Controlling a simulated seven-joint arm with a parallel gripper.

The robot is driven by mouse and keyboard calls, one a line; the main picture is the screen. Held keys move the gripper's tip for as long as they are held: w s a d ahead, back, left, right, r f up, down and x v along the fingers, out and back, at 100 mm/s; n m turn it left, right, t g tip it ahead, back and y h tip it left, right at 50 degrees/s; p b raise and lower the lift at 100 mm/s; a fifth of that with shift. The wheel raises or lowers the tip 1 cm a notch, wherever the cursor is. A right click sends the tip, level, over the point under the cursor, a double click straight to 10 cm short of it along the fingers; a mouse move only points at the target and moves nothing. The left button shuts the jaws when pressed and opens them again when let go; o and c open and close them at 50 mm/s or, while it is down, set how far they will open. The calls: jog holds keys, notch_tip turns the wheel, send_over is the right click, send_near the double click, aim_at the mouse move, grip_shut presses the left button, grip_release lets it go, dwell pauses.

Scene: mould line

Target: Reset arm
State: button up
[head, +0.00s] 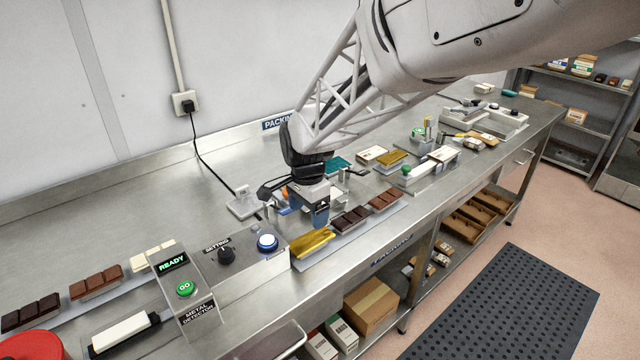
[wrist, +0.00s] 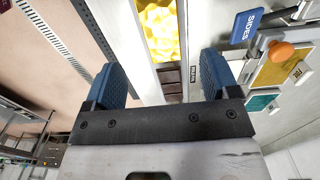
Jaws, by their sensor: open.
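My gripper (head: 316,214) hangs from my arm over the packing bench, close above a row of chocolate bars. In the wrist view my gripper (wrist: 163,82) shows two blue fingers wide apart with nothing held between them. A gold-wrapped bar (head: 311,243) lies on a pale strip just in front of and below the fingers. In the wrist view the gold bar (wrist: 160,32) shows beyond the gap between the fingers.
The metal detector box (head: 186,285) stands left, with a lit READY sign, green GO button (head: 184,288), SETTING knob (head: 226,256) and blue-lit button (head: 267,242). A red round container (head: 30,346) is at lower left. The bench behind (head: 130,205) is largely clear.

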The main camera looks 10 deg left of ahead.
jog(key=shift+d, duration=0.1)
jog(key=s+d+r+n, duration=0.2)
jog(key=s+d+r, duration=0.3)
jog(key=d, duration=0.4)
jog(key=s+d+r+n+t, duration=0.1)
jog(key=s+d+r+n, duration=0.1)
jog(key=s+d, duration=0.7)
jog(key=s+d+r+n+t, duration=0.1)
jog(key=s+d+n, duration=0.3)
jog(key=s+d, duration=0.5)
jog(key=s+r, duration=0.1)
jog(key=s, duration=0.3)
jog(key=shift+s+d+r+n+t, duration=0.15)
jog(key=shift+r+n+t, duration=0.15)
jog(key=shift+r+n, duration=0.1)
